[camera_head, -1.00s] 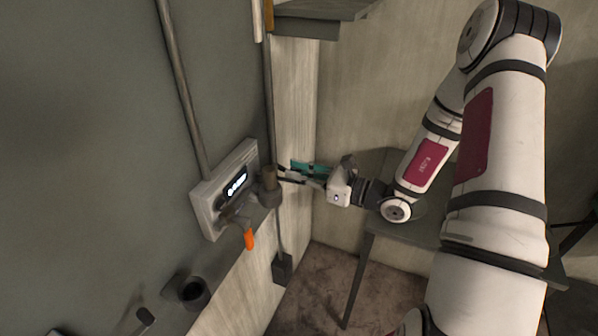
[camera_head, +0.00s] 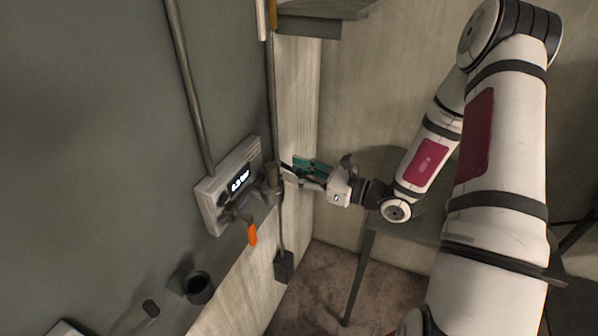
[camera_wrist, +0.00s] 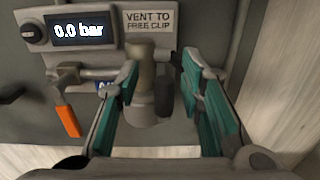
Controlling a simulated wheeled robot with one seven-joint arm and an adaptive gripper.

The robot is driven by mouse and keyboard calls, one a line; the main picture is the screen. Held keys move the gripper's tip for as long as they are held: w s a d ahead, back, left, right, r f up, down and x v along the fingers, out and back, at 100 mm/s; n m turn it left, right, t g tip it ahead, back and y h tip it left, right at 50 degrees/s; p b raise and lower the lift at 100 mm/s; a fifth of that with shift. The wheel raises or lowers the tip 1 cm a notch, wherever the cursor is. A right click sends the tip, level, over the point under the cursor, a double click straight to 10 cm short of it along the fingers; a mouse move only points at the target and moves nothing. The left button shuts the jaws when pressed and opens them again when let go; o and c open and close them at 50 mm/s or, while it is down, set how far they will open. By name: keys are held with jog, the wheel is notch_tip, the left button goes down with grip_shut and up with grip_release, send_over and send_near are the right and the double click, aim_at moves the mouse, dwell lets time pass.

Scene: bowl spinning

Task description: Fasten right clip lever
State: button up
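A grey upright cylinder with a coupling (camera_wrist: 145,75) stands at the panel's lower right; it also shows in the head view (camera_head: 272,178). A dark narrow piece (camera_wrist: 163,92), which looks like the right clip lever, stands at the coupling's right side. My gripper (camera_wrist: 161,70) is open, with teal-padded fingers on either side of the coupling and dark piece. The right finger is clear of the dark piece by a visible gap. In the head view my gripper (camera_head: 287,173) reaches the fitting from the right. Whether a finger touches cannot be told.
The wall panel (camera_head: 208,198) has a display (camera_wrist: 80,30) reading 0.0 bar and a label (camera_wrist: 150,21) saying "VENT TO FREE CLIP". An orange-handled lever (camera_wrist: 67,120) hangs left of the coupling. A dark round holder (camera_head: 197,288) is below. A table (camera_head: 400,232) stands behind my arm.

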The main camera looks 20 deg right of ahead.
jog(key=shift+s+d, duration=0.3)
jog(key=shift+d, duration=0.1)
jog(key=v, duration=1.1)
jog(key=s+a+r+n+g+h, duration=0.1)
jog(key=s+a+r+n+g, duration=0.4)
jog(key=a+n+g, duration=0.25)
jog(key=s+a+r+n+g+h, duration=0.1)
jog(key=s+a+r+n+g, duration=0.35)
jog(key=a+n+g, duration=0.35)
jog(key=s+d+r+n+t+h, duration=0.3)
jog(key=s+r+n+t+h, duration=0.3)
jog(key=r+n+h, duration=0.4)
jog(key=shift+s+d+r+n+t, duration=0.15)
jog(key=shift+d+r+n+t, duration=0.15)
jog(key=shift+n+t, duration=0.65)
